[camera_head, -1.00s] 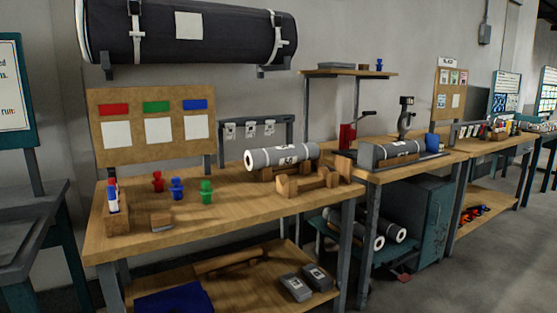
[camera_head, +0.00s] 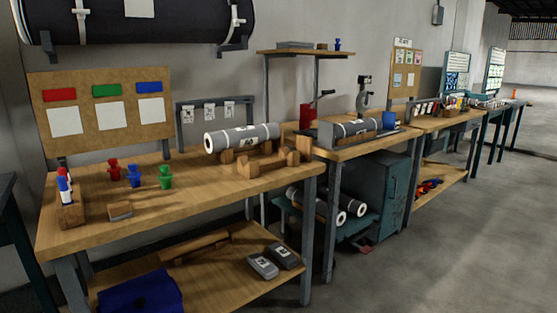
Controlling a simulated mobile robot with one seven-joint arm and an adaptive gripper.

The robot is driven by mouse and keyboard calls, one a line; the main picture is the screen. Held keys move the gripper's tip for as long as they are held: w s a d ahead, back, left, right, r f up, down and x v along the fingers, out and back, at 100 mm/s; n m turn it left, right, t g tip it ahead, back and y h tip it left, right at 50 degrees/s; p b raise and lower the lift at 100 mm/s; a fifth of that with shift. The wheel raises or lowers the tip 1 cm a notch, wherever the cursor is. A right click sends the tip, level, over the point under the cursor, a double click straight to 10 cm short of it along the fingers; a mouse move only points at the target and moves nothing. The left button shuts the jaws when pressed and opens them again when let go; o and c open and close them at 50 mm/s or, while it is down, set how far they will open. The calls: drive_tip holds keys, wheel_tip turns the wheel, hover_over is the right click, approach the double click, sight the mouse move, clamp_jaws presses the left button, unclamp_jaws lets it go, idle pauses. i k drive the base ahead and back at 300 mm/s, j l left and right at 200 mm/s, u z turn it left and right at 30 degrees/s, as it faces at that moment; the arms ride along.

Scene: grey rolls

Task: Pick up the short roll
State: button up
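A grey roll (camera_head: 242,137) with white bands and a white end lies on wooden cradle blocks (camera_head: 260,158) on the near workbench. Another grey roll-like piece (camera_head: 350,129) lies at the vise station on the second bench. Two more grey rolls with white ends (camera_head: 350,202) lie on a low shelf under the second bench. I cannot tell for certain which roll is the short one. A long black roll (camera_head: 140,22) is strapped high on the wall. My gripper is not in view.
The near bench (camera_head: 200,196) also holds red, blue and green pegs (camera_head: 136,175) and a marker holder (camera_head: 68,206). A teal cabinet (camera_head: 385,195) stands under the second bench. Open concrete floor (camera_head: 460,255) lies at the right.

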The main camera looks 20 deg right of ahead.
sight(217, 142)
drive_tip(key=i+l+u, duration=0.1)
drive_tip(key=i+l, duration=0.15)
drive_tip(key=l, duration=0.2)
drive_tip(key=i+l+u, duration=0.1)
drive_tip(key=i+l, duration=0.15)
drive_tip(key=l, duration=0.25)
drive_tip(key=i+l+u, duration=0.1)
drive_tip(key=i+l, duration=0.15)
drive_tip(key=l, duration=0.25)
drive_tip(key=i+l+u, duration=0.1)
drive_tip(key=l, duration=0.45)
drive_tip(key=i+l+u, duration=0.1)
drive_tip(key=i+l, duration=0.2)
drive_tip(key=l, duration=0.25)
drive_tip(key=i+l, duration=0.2)
drive_tip(key=l, duration=0.35)
drive_tip(key=i+l+u, duration=0.15)
drive_tip(key=l, duration=0.4)
drive_tip(key=i+l+u, duration=0.1)
drive_tip(key=l, duration=0.45)
drive_tip(key=i+j, duration=0.25)
drive_tip(key=j, duration=0.15)
drive_tip(key=i+j, duration=0.55)
drive_tip(key=j, duration=0.3)
drive_tip(key=i+j, duration=0.3)
drive_tip(key=j, duration=0.1)
